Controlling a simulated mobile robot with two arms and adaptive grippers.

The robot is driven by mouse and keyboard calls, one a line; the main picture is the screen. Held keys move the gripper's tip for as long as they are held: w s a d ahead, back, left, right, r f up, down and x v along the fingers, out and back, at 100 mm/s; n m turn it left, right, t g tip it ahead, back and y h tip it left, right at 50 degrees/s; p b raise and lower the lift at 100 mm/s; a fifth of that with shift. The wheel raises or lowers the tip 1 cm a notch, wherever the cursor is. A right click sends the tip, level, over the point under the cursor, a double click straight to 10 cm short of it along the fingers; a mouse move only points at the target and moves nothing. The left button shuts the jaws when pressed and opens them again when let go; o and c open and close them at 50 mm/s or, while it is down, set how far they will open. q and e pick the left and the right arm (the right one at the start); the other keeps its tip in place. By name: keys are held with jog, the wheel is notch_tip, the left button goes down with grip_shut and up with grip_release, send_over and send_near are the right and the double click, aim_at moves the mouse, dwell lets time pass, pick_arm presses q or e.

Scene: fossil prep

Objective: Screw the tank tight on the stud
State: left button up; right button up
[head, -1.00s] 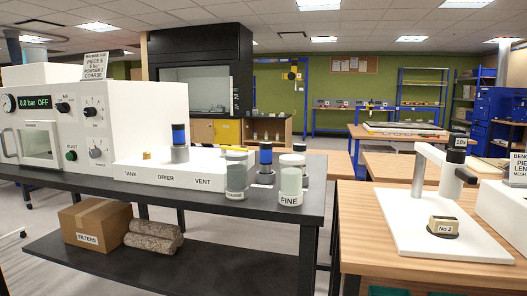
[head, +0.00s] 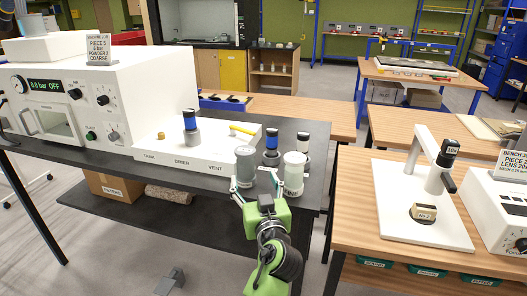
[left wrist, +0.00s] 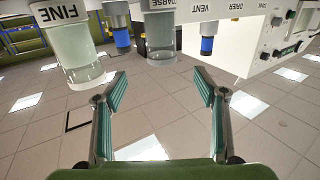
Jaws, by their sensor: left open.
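Two tanks stand at the front edge of the dark bench: the coarse tank (head: 245,167) and, to its right, the fine tank (head: 292,176). The brass stud (head: 161,135) rises bare above the TANK label on the white base (head: 205,152). My left gripper (head: 257,184) is open and empty at the bench's front edge, just before the two tanks. In the left wrist view, which is upside down, the coarse tank (left wrist: 160,45) lies ahead of the open fingers (left wrist: 160,80), and the fine tank (left wrist: 75,55) is off to the left. My right gripper is out of view.
A blue-topped drier (head: 191,122) and a yellow vent lever (head: 242,129) are on the base. A blue-topped cartridge (head: 271,146) and a dark-capped container (head: 302,143) stand behind the tanks. The white machine (head: 130,85) reads 0.0 bar OFF. A microscope stand (head: 437,175) is on the right table.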

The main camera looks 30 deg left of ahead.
aim_at(247, 160)
pick_arm(q)
jog(key=p+x, duration=0.1)
jog(key=x, duration=0.3)
jog(key=p+x, duration=0.2)
jog(key=x, duration=0.2)
jog(key=shift+w+a+r, duration=0.15)
jog(key=shift+w+r, duration=0.05)
jog(key=shift+w, duration=0.05)
jog(key=shift+w+a+r+p, duration=0.15)
jog(key=shift+w+a+p, duration=0.1)
jog(key=shift+a+p, duration=0.05)
jog(key=p+x, duration=0.2)
jog(key=x, duration=0.1)
jog(key=shift+a, duration=0.25)
jog(key=shift+w+a+f, duration=0.35)
jog(key=shift+w+a, duration=0.05)
jog(key=shift+w, duration=0.1)
jog(key=shift+r, duration=0.1)
jog(key=c, duration=1.5)
